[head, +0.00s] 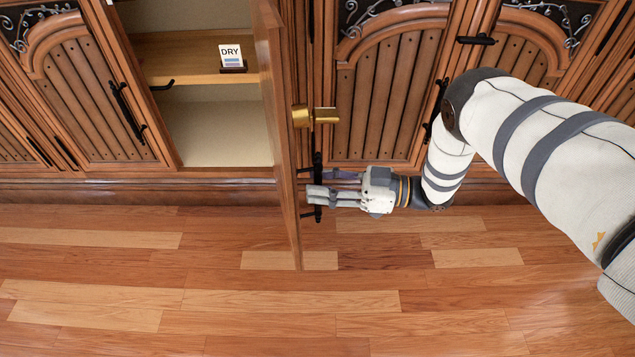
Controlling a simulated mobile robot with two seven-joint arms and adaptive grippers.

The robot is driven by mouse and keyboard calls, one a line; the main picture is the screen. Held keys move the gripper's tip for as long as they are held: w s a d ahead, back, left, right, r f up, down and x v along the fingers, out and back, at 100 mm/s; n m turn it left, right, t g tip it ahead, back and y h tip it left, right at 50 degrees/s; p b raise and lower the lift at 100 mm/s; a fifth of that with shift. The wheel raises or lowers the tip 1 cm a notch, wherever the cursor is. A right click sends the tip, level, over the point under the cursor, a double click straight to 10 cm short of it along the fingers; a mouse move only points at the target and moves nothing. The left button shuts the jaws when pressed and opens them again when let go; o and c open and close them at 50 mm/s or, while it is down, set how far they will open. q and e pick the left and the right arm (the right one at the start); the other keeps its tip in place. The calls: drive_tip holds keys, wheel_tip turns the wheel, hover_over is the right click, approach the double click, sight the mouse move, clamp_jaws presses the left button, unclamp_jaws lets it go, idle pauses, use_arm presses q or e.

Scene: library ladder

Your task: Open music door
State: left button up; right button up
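A wooden cabinet door (272,80) stands swung open, seen nearly edge-on in the head view. Behind it is an open compartment with a wooden shelf (185,60) and a small card reading "DRY" (232,58). A black bar handle (317,160) is on the door's right-hand face. My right gripper (312,196) is at the lower part of this handle, its fingers pointing left towards the door. Its fingers overlap the handle, and I cannot tell whether they are closed on it. No label reading "music" is visible. My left gripper is not in view.
Closed carved doors with black handles (127,110) stand left and right of the open compartment. A brass-coloured fitting (314,116) shows beside the open door's edge. The wooden floor (200,300) in front is clear.

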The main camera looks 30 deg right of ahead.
drive_tip(key=v, duration=1.1)
drive_tip(key=shift+s, duration=0.1)
